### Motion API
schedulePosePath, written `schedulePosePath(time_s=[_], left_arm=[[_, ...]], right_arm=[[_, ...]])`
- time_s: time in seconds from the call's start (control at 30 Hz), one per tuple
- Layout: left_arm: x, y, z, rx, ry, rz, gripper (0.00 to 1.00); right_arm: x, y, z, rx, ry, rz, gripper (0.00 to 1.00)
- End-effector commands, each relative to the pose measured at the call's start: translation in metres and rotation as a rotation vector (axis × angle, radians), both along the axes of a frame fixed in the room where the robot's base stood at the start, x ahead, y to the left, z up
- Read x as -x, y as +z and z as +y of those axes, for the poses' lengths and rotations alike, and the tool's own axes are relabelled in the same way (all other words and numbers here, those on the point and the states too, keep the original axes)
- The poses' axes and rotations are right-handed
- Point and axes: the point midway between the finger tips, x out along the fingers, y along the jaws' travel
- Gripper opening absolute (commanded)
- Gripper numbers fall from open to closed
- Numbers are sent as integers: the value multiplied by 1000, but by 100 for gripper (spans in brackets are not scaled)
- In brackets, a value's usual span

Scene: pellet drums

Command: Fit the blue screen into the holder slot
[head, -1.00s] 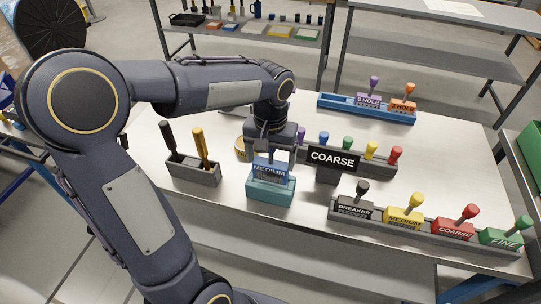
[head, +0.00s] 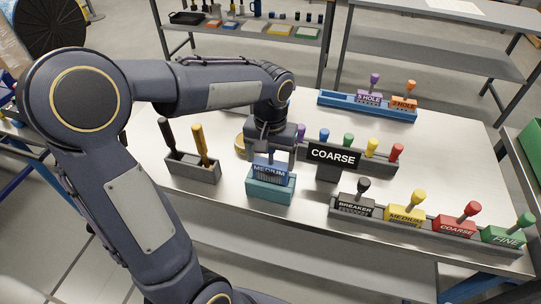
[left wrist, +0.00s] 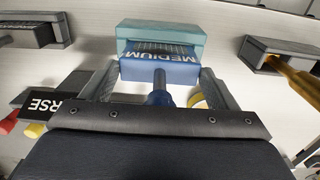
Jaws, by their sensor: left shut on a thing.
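The blue screen (head: 268,170), labelled MEDIUM, stands upright in or just above the teal holder (head: 270,190) near the table's front edge. My left gripper (head: 270,150) is above it. In the left wrist view, the blue screen (left wrist: 160,66) has its dark blue handle (left wrist: 160,90) between my left fingers, which are shut on it. The teal holder (left wrist: 160,32) shows just behind and around the screen there. I cannot tell how deep the screen sits in the slot. My right gripper is not in view.
A dark box with two tools (head: 193,167) stands left of the holder. A COARSE sign (head: 332,156) stands to the right, before a rack of coloured handles. A grey rack of labelled screens (head: 425,228) lies along the front right. A blue tray (head: 367,109) is at the back.

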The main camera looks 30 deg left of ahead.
Motion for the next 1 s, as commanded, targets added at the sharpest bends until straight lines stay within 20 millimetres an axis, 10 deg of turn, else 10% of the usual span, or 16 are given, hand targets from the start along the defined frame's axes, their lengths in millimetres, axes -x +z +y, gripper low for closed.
schedulePosePath(time_s=[0.37,0.4,0.5,1.0], left_arm=[[0,-10,0,0,0,-1,40],[0,-9,0,0,0,-1,87],[0,-9,0,0,0,-1,100],[-1,26,0,1,-1,-6,100]], right_arm=[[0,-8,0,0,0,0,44],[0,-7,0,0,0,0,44],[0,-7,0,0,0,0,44],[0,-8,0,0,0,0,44]])
